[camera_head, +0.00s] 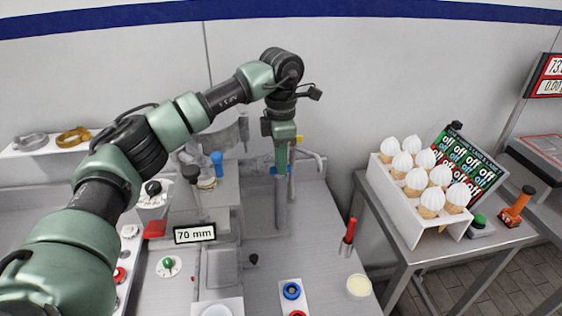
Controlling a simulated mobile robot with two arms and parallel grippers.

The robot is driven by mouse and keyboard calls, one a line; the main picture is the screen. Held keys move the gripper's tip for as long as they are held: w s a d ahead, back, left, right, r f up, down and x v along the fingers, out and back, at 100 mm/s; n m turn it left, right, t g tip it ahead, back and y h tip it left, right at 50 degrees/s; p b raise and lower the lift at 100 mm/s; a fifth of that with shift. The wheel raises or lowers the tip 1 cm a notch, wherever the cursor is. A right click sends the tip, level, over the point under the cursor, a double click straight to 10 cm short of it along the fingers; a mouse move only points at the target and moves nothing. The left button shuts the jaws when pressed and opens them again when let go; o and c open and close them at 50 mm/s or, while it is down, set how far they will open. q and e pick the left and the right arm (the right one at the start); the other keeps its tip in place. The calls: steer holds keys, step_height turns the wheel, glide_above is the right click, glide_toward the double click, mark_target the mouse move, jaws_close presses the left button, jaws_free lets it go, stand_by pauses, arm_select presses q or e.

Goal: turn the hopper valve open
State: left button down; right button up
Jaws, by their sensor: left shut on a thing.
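My left arm reaches in from the left, and its left gripper (282,157) points down at the top of an upright grey pipe (282,205) at the back of the counter. The gripper is shut on a part there, which looks like the hopper valve. A blue piece (275,170) and a small yellow piece (304,153) show beside the fingertips. The gripper hides most of this part, so I cannot tell how far it is turned. My right gripper is out of view.
Left of the pipe stand a blue-topped tap (217,160) and a "70 mm" sign (195,233). A white rack (400,207) of cones is on the right table.

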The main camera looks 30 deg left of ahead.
arm_select(q)
steer(key=c, duration=1.5)
jaws_free()
step_height(320, 180, up, 8)
steer(key=shift+f+b, duration=0.1)
steer(key=shift+b, duration=0.7)
